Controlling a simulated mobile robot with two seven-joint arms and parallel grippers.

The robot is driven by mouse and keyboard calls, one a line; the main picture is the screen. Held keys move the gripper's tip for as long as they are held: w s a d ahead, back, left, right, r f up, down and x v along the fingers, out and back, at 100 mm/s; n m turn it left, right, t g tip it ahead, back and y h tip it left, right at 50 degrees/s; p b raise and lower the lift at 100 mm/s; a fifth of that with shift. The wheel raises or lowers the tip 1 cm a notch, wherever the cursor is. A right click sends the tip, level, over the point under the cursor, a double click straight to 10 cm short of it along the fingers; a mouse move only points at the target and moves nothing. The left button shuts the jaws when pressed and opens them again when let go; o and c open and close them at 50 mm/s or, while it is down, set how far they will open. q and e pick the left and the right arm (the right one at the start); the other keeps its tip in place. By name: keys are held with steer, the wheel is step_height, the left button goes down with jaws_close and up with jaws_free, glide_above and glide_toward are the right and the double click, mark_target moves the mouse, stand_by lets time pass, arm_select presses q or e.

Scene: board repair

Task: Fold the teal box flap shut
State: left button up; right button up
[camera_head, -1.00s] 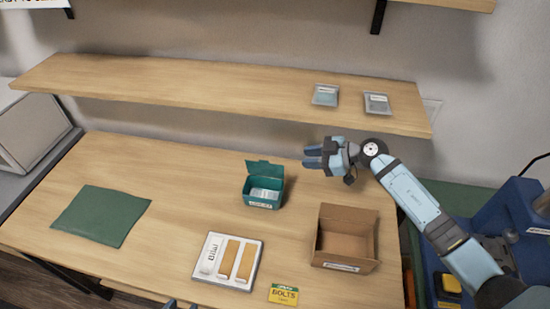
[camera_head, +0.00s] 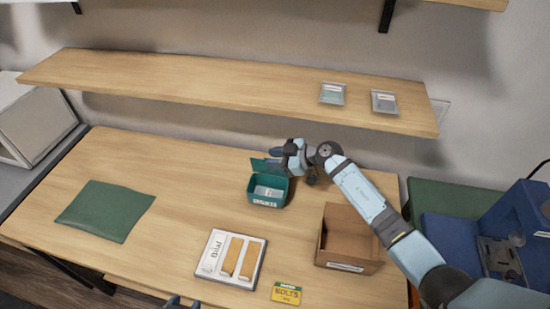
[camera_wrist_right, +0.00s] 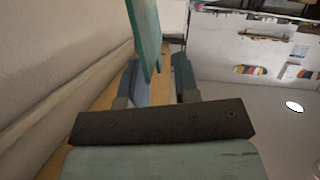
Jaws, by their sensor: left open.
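The teal box (camera_head: 268,201) stands on the table with its lid open, showing a pale packet inside and a white label on its front. Its teal flap (camera_head: 262,166) stands raised at the back edge. My right gripper (camera_head: 276,153) is just behind and above the flap's right part. In the right wrist view, the flap (camera_wrist_right: 146,38) hangs close to the fingers of my right gripper (camera_wrist_right: 157,75), which are apart; whether they touch it, I cannot tell. Only the tips of my left gripper (camera_head: 180,303) show at the bottom edge; it is open, away from the box.
An open cardboard box (camera_head: 348,246) stands right of the teal box. A white tray (camera_head: 231,258), a yellow-green bolts box (camera_head: 286,292) and a green mat (camera_head: 105,211) lie on the table (camera_head: 180,180). A shelf (camera_head: 220,88) with two packets overhangs the back.

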steer(key=shift+c, duration=0.4)
jaws_close()
steer(key=shift+s+a+f+n+t+p, duration=0.3)
steer(key=shift+s+f+n+t+p, duration=0.25)
steer(key=shift+s+p, duration=0.45)
steer(key=shift+s+a+f+n+t+p, duration=0.3)
steer(key=shift+s+f+n+p, duration=0.3)
steer(key=shift+s+n+p, duration=0.4)
steer(key=shift+s+a+f+n+t+p, duration=0.3)
steer(key=shift+s+f+n+t+p, duration=0.2)
steer(key=shift+s+p, duration=0.5)
steer(key=shift+w+f, duration=0.1)
